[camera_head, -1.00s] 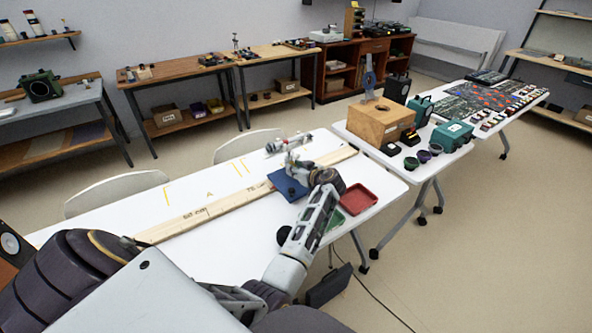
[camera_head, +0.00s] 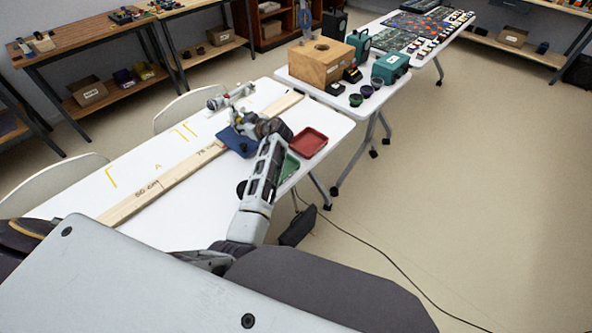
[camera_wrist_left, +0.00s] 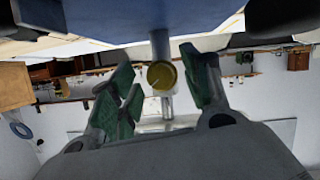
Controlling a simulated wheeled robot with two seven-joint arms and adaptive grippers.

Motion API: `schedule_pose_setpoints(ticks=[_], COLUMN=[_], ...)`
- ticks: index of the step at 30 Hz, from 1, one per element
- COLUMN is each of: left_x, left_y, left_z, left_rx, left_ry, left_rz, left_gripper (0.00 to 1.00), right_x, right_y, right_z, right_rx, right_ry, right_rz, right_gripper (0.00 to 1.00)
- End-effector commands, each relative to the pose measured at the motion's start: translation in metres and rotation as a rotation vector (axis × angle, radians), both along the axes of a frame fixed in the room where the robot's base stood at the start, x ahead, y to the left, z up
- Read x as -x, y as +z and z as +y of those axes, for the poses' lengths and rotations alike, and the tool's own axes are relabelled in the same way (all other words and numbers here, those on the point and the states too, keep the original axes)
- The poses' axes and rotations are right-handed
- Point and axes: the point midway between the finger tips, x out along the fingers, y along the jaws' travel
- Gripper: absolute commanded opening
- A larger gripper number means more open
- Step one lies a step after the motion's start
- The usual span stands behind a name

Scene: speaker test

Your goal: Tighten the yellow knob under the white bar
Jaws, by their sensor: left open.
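My left gripper (camera_head: 241,122) is at the blue plate (camera_head: 236,142) on the white table, beside a small stand with a pale cylinder (camera_head: 216,103). In the left wrist view, the round yellow knob (camera_wrist_left: 161,75) sits on a grey upright rod (camera_wrist_left: 159,45). The green-padded fingers of my left gripper (camera_wrist_left: 160,88) are open on either side of the knob, with gaps showing. A pale bar (camera_wrist_left: 166,125) shows beyond the knob, partly hidden. The blue plate fills the top of that view. The knob cannot be made out in the head view.
A long wooden ruler (camera_head: 150,194) lies along the white table (camera_head: 130,180). A wooden box (camera_head: 320,62) stands on the table behind. A cable (camera_head: 380,255) runs over the floor.

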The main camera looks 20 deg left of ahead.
Motion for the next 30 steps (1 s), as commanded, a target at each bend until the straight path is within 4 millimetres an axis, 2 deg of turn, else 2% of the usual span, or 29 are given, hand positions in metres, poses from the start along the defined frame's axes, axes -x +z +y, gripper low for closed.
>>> schedule_pose_setpoints(ticks=[18,30], left_x=[0.002,0.002], left_y=[0.001,0.000], left_z=[0.001,0.001], left_rx=[0.117,0.168], left_ry=[0.000,-0.001], left_rz=[-0.287,-0.406], left_gripper=[0.48,0.48], right_x=[0.000,0.000], right_y=[0.017,0.025], right_z=[0.001,0.001], right_rx=[-0.001,-0.001], right_ry=[0.000,0.000], right_rz=[0.000,0.000], right_gripper=[0.40,0.40])
